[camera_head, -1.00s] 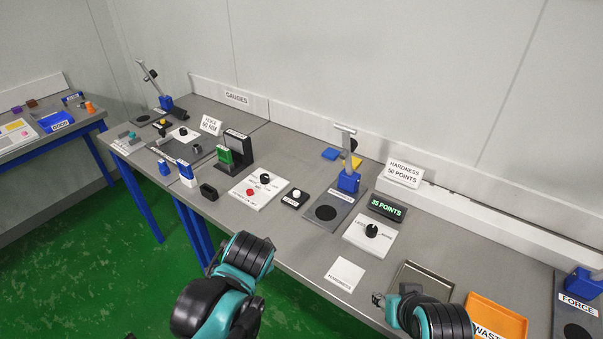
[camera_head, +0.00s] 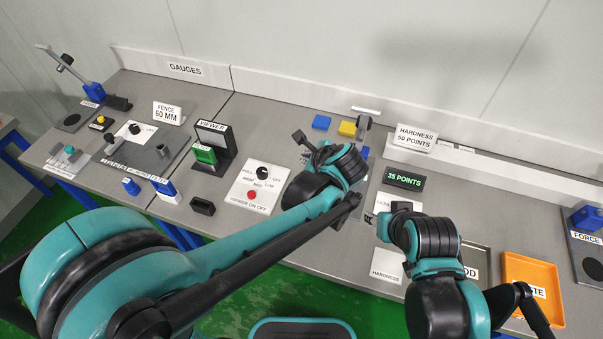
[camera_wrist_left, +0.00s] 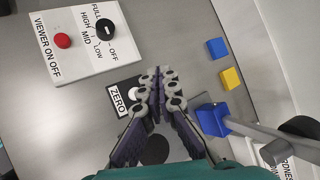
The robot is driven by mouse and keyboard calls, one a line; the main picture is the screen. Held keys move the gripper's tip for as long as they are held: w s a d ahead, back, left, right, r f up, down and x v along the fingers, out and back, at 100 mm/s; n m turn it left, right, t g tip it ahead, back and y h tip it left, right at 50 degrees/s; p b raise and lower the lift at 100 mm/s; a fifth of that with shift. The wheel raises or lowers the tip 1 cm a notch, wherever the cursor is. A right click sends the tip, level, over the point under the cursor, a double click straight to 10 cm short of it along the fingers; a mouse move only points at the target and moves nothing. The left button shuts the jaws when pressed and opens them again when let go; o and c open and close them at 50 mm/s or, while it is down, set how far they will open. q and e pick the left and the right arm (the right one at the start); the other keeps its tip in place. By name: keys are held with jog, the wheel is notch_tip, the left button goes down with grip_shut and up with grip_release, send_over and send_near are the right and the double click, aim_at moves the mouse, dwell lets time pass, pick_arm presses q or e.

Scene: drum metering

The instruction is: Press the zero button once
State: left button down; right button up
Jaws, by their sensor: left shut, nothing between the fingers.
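The zero button unit (camera_wrist_left: 126,92) is a small dark block with a white ZERO label in the left wrist view. A pale button top (camera_wrist_left: 140,92) shows on it, partly covered by my left gripper (camera_wrist_left: 161,76). The left gripper's fingers are shut and empty, over the unit's edge; whether they touch the button I cannot tell. In the head view my left gripper (camera_head: 305,142) is at the end of the arm reaching across the bench, and the arm hides the zero unit. My right gripper (camera_head: 371,218) hangs by the hardness panel, its fingers too small to read.
The viewer panel (camera_head: 247,196) with a black knob and red button lies left of the arm. The hardness stand (camera_wrist_left: 212,118) is close beside the left fingers. Blue (camera_head: 321,122) and yellow (camera_head: 347,129) blocks lie behind. An orange waste tray (camera_head: 533,270) is at right.

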pick_arm(q)
jog(key=shift+s+d, duration=0.1)
pick_arm(e)
jog(key=shift+s+d, duration=0.1)
pick_arm(q)
jog(key=shift+f, duration=0.1)
pick_arm(e)
jog(key=shift+f, duration=0.1)
pick_arm(q)
notch_tip(320, 180, down, 9)
jog(key=b, duration=0.7)
jog(key=shift+r, duration=0.2)
pick_arm(e)
notch_tip(320, 180, down, 7)
jog(key=shift+r, duration=0.1)
dwell(0.4)
pick_arm(q)
jog(key=shift+f+b, duration=0.35)
jog(key=shift+f, duration=0.1)
pick_arm(e)
jog(key=shift+f, duration=0.35)
